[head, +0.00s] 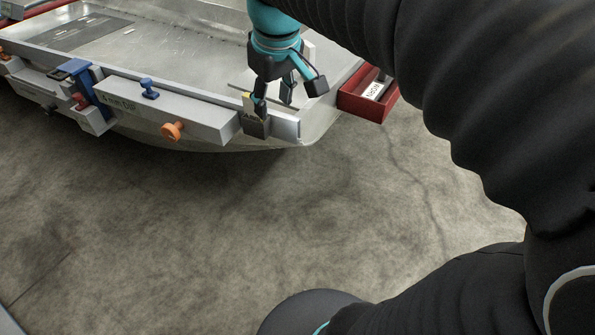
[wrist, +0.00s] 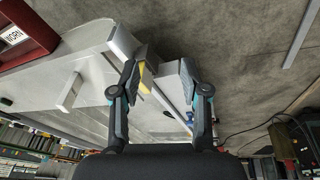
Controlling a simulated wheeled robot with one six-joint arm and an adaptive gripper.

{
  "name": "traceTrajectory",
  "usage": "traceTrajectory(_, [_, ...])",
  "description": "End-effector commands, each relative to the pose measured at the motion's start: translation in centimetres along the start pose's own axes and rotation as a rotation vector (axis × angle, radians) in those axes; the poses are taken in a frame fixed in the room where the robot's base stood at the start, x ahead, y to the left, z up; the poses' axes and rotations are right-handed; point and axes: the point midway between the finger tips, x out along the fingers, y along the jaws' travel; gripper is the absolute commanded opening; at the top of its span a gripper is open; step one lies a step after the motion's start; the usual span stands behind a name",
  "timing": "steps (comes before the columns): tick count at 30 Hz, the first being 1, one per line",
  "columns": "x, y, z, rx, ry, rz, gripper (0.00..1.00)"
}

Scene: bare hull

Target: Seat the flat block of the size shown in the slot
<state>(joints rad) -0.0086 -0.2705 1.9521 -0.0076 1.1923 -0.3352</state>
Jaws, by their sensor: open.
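My gripper (head: 274,97) is open at the hull's rim, pointing down. A small dark grey flat block (head: 256,124) with faint markings stands at the rim beneath one fingertip. In the wrist view, a grey block with a yellow band (wrist: 146,72) lies between my two spread fingers, closer to the left one; I cannot tell whether they touch. I cannot make out the slot clearly.
An orange knob (head: 172,131) and a blue knob (head: 149,88) stick out from the housing. A blue clamp (head: 82,82) sits farther left. A red tray (head: 361,107) labelled "WORN" hangs at the hull's right end. The concrete floor in front is clear.

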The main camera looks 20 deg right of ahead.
Motion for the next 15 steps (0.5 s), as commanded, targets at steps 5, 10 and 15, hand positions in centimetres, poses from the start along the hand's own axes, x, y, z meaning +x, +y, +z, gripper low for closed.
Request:
traceTrajectory(5, [0.8,-2.1,6.0,0.132,0.087,0.023,0.45])
traceTrajectory(10, [2.6,-3.9,10.8,0.246,0.161,0.033,0.45])
traceTrajectory(15, [4.2,-4.9,13.7,0.321,0.208,0.035,0.45])
